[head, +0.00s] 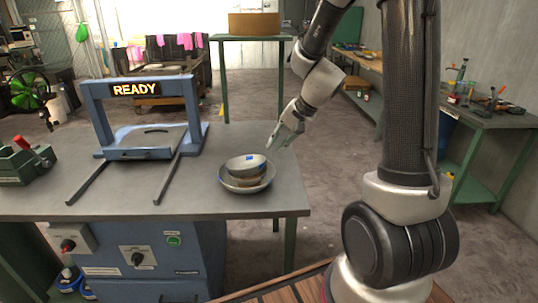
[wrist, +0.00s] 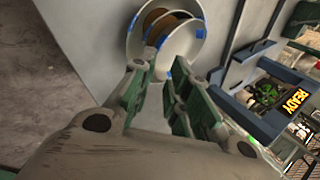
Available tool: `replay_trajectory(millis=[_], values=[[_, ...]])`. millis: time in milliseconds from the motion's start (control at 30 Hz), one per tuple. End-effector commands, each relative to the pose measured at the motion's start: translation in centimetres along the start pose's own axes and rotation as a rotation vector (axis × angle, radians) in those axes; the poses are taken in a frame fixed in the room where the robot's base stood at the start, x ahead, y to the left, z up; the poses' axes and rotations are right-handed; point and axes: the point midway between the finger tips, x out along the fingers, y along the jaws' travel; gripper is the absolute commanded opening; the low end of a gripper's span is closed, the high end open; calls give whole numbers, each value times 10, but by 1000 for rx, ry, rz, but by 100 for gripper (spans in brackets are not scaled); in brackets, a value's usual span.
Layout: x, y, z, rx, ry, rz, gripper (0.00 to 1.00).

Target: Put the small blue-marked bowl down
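In the wrist view, the stack's pale rim (wrist: 192,50) with blue marks shows beyond the fingertips. The lower bowls are partly hidden by the top one.
A blue press-like frame with a READY sign (head: 136,89) stands left of the bowls, with two rails reaching forward. A green tool with a red handle (head: 27,160) is at the far left. The table's right edge is close to the stack. Bare tabletop lies in front.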

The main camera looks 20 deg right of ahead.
Motion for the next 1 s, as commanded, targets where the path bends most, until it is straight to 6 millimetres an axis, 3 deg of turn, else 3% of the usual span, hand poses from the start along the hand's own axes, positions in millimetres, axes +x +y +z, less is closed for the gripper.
replay_trajectory(millis=[200, 367, 500, 700, 833, 1000], values=[[-26, -1, 5, -23, 1, 3, 18], [-76, 2, 39, -187, 8, 41, 18], [-136, 24, 85, -414, 29, 126, 18], [-201, 74, 130, -667, 94, 276, 18], [-223, 98, 142, -755, 131, 348, 18], [-233, 111, 147, -793, 151, 387, 18]])
